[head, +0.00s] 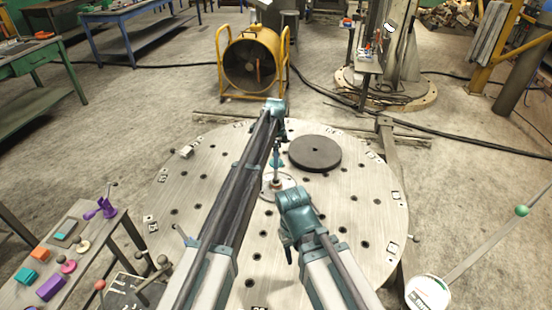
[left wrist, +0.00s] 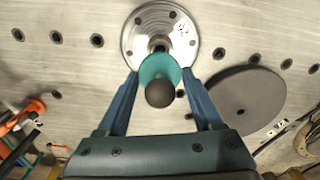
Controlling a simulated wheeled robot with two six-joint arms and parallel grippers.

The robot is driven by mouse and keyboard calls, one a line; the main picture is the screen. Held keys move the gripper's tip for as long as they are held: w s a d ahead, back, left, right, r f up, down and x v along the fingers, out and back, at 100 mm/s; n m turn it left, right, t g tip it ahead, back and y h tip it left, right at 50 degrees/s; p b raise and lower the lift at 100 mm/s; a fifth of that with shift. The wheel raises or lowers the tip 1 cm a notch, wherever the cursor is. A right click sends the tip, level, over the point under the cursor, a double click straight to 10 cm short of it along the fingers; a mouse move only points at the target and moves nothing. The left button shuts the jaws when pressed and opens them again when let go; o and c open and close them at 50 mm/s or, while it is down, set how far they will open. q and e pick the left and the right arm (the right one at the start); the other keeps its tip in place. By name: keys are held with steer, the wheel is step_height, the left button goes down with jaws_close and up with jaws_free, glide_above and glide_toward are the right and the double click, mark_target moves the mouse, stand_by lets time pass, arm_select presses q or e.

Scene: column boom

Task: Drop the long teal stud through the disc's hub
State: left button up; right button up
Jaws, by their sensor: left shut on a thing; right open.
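The teal stud has a dark round knob (left wrist: 160,93) and a teal collar (left wrist: 158,68) in the left wrist view. My left gripper (head: 277,166) is shut on it, with one finger on each side of the collar. In the head view the stud stands roughly upright over the silver disc (head: 291,183). The disc lies flat on the round table; it also shows in the left wrist view (left wrist: 184,25). The collar and knob partly cover its hub, and I cannot tell whether the stud's lower end is inside. My right gripper (head: 289,258) is open, low and nearer, apart from the disc.
A dark round plate (head: 315,153) lies on the holed round table (head: 376,215), right of and behind the disc. A side bench (head: 85,262) with small coloured parts stands at lower left. A white bucket (head: 428,292) stands at lower right. The table's right side is mostly clear.

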mark_target(276, 174)
arm_select(q)
steer(key=shift+f+b, duration=4.4)
steer(key=shift+f, duration=0.05)
arm_select(e)
steer(key=shift+f, duration=4.4)
arm_select(q)
steer(key=shift+s+a, duration=0.1)
steer(key=shift+a, duration=0.05)
